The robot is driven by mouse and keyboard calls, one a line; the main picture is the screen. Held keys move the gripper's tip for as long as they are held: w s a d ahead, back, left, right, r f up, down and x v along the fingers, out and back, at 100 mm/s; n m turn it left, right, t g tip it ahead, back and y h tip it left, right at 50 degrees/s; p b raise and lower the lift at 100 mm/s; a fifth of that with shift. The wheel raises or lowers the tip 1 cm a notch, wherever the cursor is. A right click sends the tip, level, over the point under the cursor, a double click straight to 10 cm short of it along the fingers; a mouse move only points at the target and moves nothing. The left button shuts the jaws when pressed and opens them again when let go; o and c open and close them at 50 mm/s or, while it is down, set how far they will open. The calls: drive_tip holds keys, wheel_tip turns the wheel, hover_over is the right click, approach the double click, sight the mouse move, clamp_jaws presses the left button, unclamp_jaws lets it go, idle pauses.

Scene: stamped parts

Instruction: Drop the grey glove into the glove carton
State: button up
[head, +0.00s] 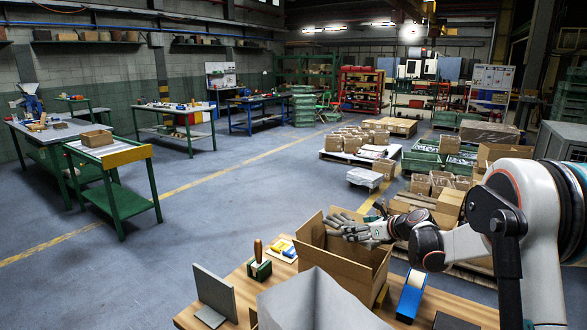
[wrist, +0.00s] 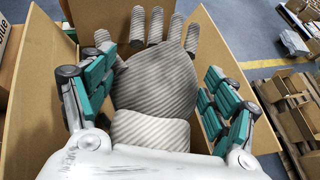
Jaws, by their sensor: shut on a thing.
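The grey striped glove (head: 343,221) is in my gripper (head: 370,231), fingers pointing away from the wrist. In the wrist view the glove (wrist: 155,85) lies palm-up between the green-padded fingers of my gripper (wrist: 158,78), its cuff nearest the palm. My gripper is shut on it. The open cardboard carton (head: 352,268) stands on the wooden bench, flaps spread. The glove is at the carton's mouth; its exact height against the rim is hard to tell. In the wrist view, carton walls (wrist: 35,105) show on both sides. The carton's floor is hidden.
On the wooden bench (head: 455,307) are a grey bin (head: 315,300), a grey upright plate (head: 214,288), a wooden-handled tool (head: 258,262) and a blue tape dispenser (head: 411,297). Pallets with cartons (head: 360,150) stand behind. Open floor lies to the left.

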drive_tip(key=shift+f, duration=0.45)
drive_tip(key=o, duration=1)
drive_tip(key=shift+o, duration=0.2)
drive_tip(key=shift+r, duration=0.1)
drive_tip(key=v, duration=1.2)
